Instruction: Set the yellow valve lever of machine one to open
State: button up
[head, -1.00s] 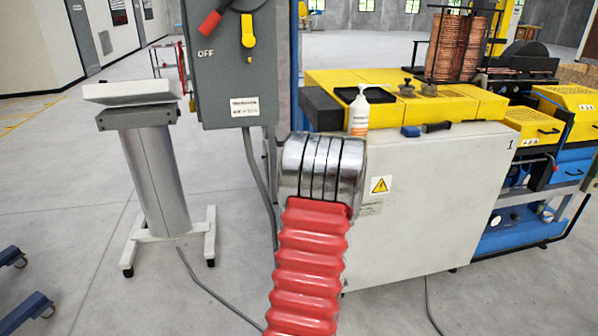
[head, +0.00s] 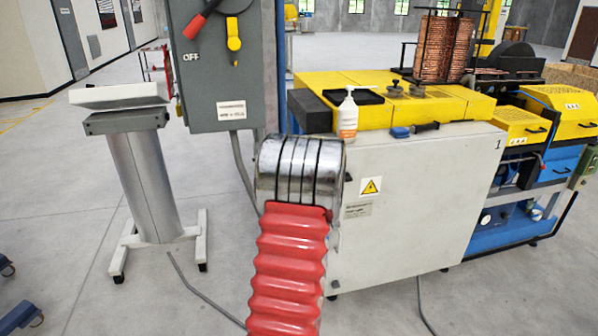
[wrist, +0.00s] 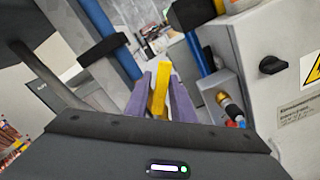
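In the wrist view the yellow valve lever (wrist: 159,92) stands upright between the two purple fingers of my gripper (wrist: 161,80). The fingers lie close along both its sides, so my gripper looks shut on it; its upper end shows past the fingertips. Machine one (head: 420,200) is a white cabinet with yellow covers and a "1" at its upper right corner. In the head view my gripper and the lever do not show; my red ribbed arm and its metal joint are in front.
A grey switch box (head: 208,90) with a red lever and a yellow handle hangs left of the machine. A wheeled stand (head: 145,180) is further left. A bottle (head: 348,118) stands on the machine's front edge. Blue pipes (wrist: 112,35) run near my gripper.

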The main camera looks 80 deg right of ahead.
jog(key=shift+o, duration=1.3)
jog(key=v, duration=1.3)
jog(key=shift+s+a, duration=0.2)
jog(key=shift+a, duration=0.15)
jog(key=shift+c, duration=0.4)
